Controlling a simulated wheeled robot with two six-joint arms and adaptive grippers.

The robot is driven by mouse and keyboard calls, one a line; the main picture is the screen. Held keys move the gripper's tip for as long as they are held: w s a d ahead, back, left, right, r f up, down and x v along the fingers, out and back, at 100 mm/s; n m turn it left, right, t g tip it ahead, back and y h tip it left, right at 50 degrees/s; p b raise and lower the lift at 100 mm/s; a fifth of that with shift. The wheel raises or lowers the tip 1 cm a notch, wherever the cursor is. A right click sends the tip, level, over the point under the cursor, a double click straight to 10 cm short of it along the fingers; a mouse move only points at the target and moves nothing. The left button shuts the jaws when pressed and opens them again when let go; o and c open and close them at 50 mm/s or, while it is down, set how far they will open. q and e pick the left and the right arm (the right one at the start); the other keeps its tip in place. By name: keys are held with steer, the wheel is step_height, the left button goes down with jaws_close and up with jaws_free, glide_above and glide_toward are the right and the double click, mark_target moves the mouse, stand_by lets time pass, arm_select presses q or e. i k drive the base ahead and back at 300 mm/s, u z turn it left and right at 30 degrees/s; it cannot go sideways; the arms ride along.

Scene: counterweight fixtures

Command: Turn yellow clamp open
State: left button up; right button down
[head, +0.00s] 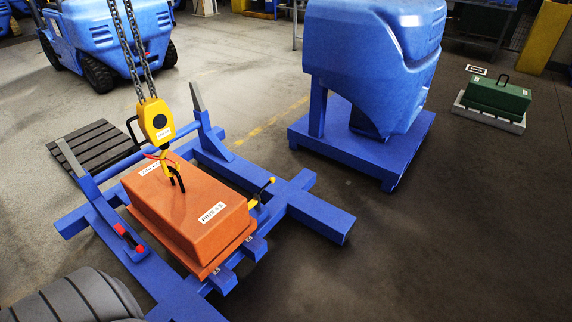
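A yellow clamp (262,193) with a round-ended lever sits at the right side of the orange counterweight block (190,205), on the blue frame (320,216). Its lever slants up to the right; the lower part is partly hidden by the block, and I cannot tell how it is latched. A red and black clamp (129,238) lies on the frame's left arm. A yellow hoist hook (157,122) hangs on chains over the block, at its black lifting loop (176,178). Neither of my grippers is in view.
A blue machine body (375,60) stands on a blue pallet behind right. A green block (498,96) rests on a grey base at far right. A blue vehicle (105,40) and a slatted dark pallet (92,147) are at left. The floor at front right is clear.

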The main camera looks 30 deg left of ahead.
mark_target(255, 202)
steer(key=i, duration=1.95)
steer(key=u, duration=2.95)
steer(key=i, duration=0.95)
steer(key=z, duration=2.05)
